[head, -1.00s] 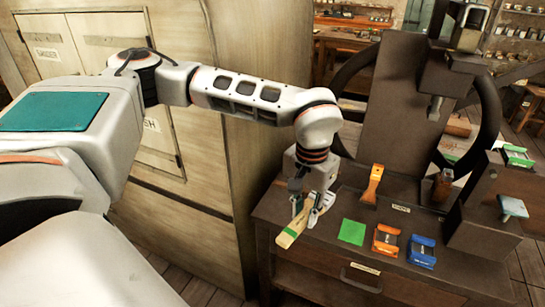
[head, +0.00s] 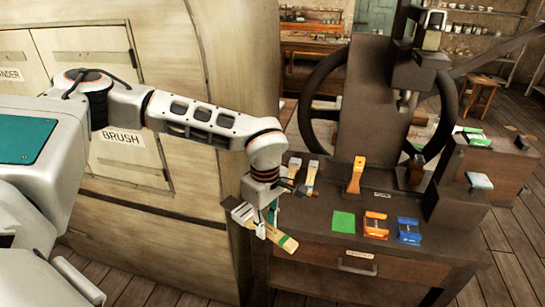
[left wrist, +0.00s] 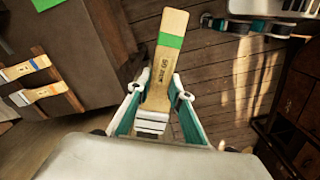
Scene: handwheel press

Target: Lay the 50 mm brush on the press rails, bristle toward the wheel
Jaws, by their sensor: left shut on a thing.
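My left gripper (head: 262,222) is shut on a brush (head: 284,242) with a pale wooden handle and a green band. The gripper holds it in the air by the bench's left front corner. In the head view the handle points down and right, and the ferrule end points up and left. In the left wrist view the same brush (left wrist: 168,48) stands between the fingers (left wrist: 156,105), handle outward, ferrule near the palm. Small print on the handle is hard to read. The press (head: 385,95) with its large dark wheel (head: 317,90) stands behind. I cannot make out its rails clearly.
Two wooden-handled brushes (head: 312,172) rest at the bench's left; they also show in the left wrist view (left wrist: 25,69). A cabinet (head: 165,185) stands left.

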